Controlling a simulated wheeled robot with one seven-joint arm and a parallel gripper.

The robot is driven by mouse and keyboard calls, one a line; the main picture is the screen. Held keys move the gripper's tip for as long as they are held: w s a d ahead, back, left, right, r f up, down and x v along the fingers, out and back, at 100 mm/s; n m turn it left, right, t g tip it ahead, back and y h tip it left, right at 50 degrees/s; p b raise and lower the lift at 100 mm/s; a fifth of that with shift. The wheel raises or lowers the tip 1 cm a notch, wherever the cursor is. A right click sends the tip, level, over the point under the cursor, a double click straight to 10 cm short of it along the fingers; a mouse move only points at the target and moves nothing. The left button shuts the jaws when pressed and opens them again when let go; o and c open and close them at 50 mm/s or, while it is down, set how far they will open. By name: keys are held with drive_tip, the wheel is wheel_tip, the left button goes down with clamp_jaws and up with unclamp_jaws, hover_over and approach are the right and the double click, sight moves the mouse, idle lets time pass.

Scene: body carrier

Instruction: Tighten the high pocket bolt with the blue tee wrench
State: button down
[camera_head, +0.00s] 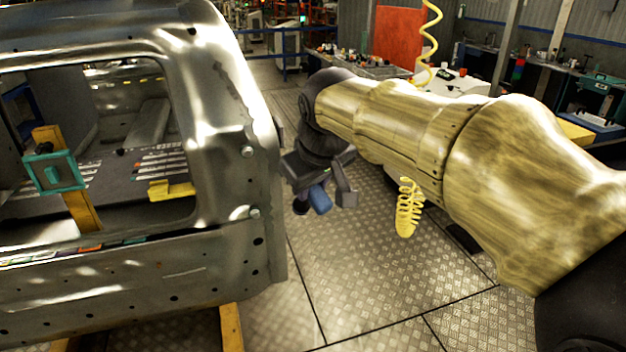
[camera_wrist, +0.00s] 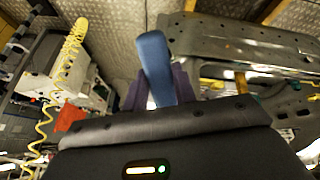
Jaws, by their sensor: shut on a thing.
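My gripper (camera_head: 322,190) hangs over the floor just right of the car body (camera_head: 150,285) and is shut on the blue tee wrench (camera_head: 320,200). In the wrist view the blue handle (camera_wrist: 154,62) stands up between the two dark fingers (camera_wrist: 156,95); the rest of the wrench is hidden. In the head view, two bolt heads show on the body's right pillar: an upper one (camera_head: 247,152) and a lower one (camera_head: 255,212). The wrench is to the right of both and apart from them. I cannot tell whether the upper one is the high pocket bolt.
A yellow coiled hose (camera_head: 408,208) hangs beneath my arm. A teal-faced fixture on a yellow post (camera_head: 55,172) stands at the car body's left opening. Metal plate floor (camera_head: 365,270) lies clear below the gripper. Workbenches (camera_head: 580,90) line the back right.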

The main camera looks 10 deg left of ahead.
drive_tip(key=shift+w+a+r+g+h+p, duration=0.3)
drive_tip(key=shift+r+p, duration=0.3)
drive_tip(key=shift+p, duration=1.05)
drive_tip(key=shift+w+a+r+g+h+p, duration=0.15)
drive_tip(key=shift+w+r+g+p, duration=0.35)
drive_tip(key=shift+p, duration=1.2)
drive_tip(key=shift+w+a+r+g+h+p, duration=0.25)
drive_tip(key=shift+r+p, duration=0.45)
drive_tip(key=shift+p, duration=0.95)
drive_tip(key=shift+w+a+r+g+h+p, duration=0.25)
drive_tip(key=shift+w+r+g+p, duration=0.2)
drive_tip(key=shift+p, duration=1.95)
drive_tip(key=shift+w+a+r+g+h+p, duration=0.35)
drive_tip(key=shift+w+r+g+p, duration=0.15)
drive_tip(key=shift+p, duration=1.1)
drive_tip(key=shift+w, duration=0.15)
drive_tip(key=shift+w+a+r+g+h, duration=0.3)
drive_tip(key=shift+w+r+g, duration=0.15)
drive_tip(key=shift+r+g, duration=0.05)
drive_tip(key=shift+w+a+r+g+h, duration=0.3)
drive_tip(key=shift+w+r+g, duration=0.15)
drive_tip(key=shift+g, duration=0.05)
